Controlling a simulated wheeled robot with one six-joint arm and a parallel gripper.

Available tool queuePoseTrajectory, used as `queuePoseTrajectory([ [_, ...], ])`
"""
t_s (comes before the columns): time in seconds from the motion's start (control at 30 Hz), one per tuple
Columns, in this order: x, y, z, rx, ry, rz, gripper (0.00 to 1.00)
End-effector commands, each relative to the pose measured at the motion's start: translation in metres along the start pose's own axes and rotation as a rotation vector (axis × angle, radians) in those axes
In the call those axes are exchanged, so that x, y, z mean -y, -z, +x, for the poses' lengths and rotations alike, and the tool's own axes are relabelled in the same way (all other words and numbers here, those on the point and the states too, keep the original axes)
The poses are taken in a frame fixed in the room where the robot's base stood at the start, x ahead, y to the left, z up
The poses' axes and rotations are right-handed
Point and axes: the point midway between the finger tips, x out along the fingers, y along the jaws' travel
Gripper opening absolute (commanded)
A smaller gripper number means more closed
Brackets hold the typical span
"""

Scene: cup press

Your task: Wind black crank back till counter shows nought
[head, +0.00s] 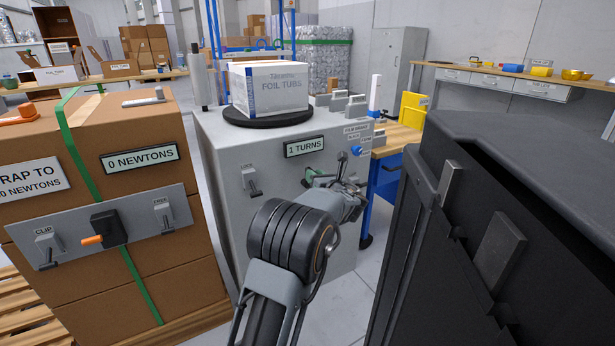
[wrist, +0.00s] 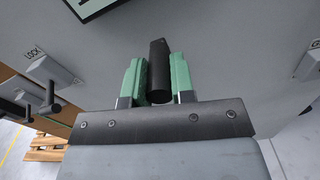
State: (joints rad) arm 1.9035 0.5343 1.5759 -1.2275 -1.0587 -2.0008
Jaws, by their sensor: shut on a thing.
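The counter (head: 306,146) on the grey machine's front reads "1 TURNS". My gripper (head: 318,174) reaches the machine's front just below the counter. In the wrist view its two green fingers (wrist: 157,82) are closed around the black crank's handle (wrist: 158,62), a short dark cylinder standing between them. In the head view the arm and gripper hide the crank. The counter's dark frame (wrist: 90,8) shows only in part at the top of the wrist view, and its reading is out of the picture there.
A LOCK lever (head: 252,182) sits left of the crank on the same face. Strapped cartons (head: 110,270) stand close on the left; a dark cabinet (head: 540,170) is close on the right.

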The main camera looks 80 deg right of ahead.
Motion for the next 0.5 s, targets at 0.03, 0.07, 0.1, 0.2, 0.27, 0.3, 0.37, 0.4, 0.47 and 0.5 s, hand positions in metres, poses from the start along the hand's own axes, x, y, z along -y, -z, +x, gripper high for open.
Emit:
queuePoseTrajectory([
  [0.03,0.0009,-0.0001,-0.0007,0.001,0.003,-0.002,0.0],
  [0.07,0.001,-0.0001,-0.0009,0.001,0.003,-0.003,0.0],
  [0.1,0.0011,-0.0001,-0.001,0.001,0.004,-0.004,0.0],
  [0.2,0.0009,0.0,-0.0008,0.001,0.003,-0.005,0.0],
  [0.27,0.0007,0.0001,-0.0006,0.0,0.003,-0.005,0.0],
  [0.3,0.0006,0.0001,-0.0005,0.0,0.003,-0.004,0.0],
  [0.37,0.0004,0.0002,-0.0004,0.0,0.002,-0.004,0.0],
  [0.4,0.0003,0.0002,-0.0003,0.0,0.002,-0.004,0.0],
  [0.47,0.0001,0.0003,-0.0002,0.0,0.002,-0.004,0.29],
  [0.5,0.0,0.0003,-0.0001,0.0,0.002,-0.004,0.33],
])
